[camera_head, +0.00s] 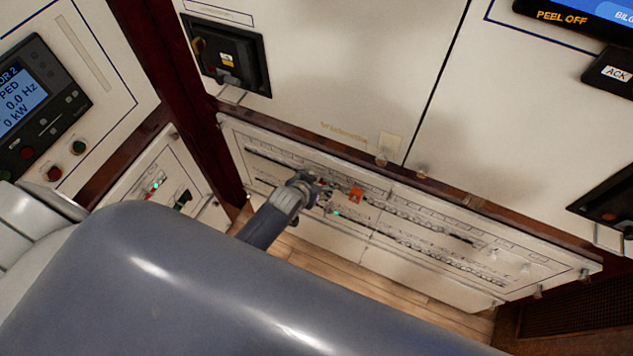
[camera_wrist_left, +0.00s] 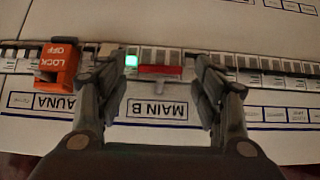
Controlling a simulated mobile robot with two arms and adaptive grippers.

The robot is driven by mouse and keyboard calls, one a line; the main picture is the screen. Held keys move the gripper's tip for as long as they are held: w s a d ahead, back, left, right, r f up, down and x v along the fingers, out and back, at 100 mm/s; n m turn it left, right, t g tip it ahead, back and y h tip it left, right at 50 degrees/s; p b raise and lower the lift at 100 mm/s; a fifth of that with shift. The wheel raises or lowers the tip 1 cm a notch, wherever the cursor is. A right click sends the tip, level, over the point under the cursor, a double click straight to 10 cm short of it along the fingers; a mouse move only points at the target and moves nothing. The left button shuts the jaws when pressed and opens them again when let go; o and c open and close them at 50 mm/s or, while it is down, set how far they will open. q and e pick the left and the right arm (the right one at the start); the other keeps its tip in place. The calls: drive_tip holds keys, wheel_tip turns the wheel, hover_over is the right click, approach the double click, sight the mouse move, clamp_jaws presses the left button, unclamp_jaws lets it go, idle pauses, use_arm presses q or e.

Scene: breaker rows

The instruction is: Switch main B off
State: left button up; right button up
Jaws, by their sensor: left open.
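The main B breaker shows in the left wrist view as a wide unit with a red bar (camera_wrist_left: 160,71) across it and the label MAIN B (camera_wrist_left: 158,109), upside down in the picture. A green light (camera_wrist_left: 131,60) glows at its left end. My left gripper (camera_wrist_left: 155,74) is open, one finger at each side of the breaker; whether they touch it I cannot tell. In the head view my left gripper (camera_head: 312,190) is at the long breaker panel (camera_head: 480,235), partly hiding the row. My right gripper is not in view.
An orange LOCK OFF clip (camera_wrist_left: 58,66) sits on the breaker left of my fingers; it also shows in the head view (camera_head: 355,195). More breakers line the row on both sides. A black rotary switch (camera_head: 228,57) is on the cabinet above. My arm covers the lower head view.

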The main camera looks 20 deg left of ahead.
use_arm(q)
drive_tip(key=shift+c, duration=0.6)
drive_tip(key=c, duration=0.9)
drive_tip(key=shift+c, duration=0.3)
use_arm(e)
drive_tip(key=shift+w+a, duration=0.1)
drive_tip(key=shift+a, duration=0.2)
use_arm(q)
drive_tip(key=shift+o, duration=0.2)
drive_tip(key=shift+f, duration=0.1)
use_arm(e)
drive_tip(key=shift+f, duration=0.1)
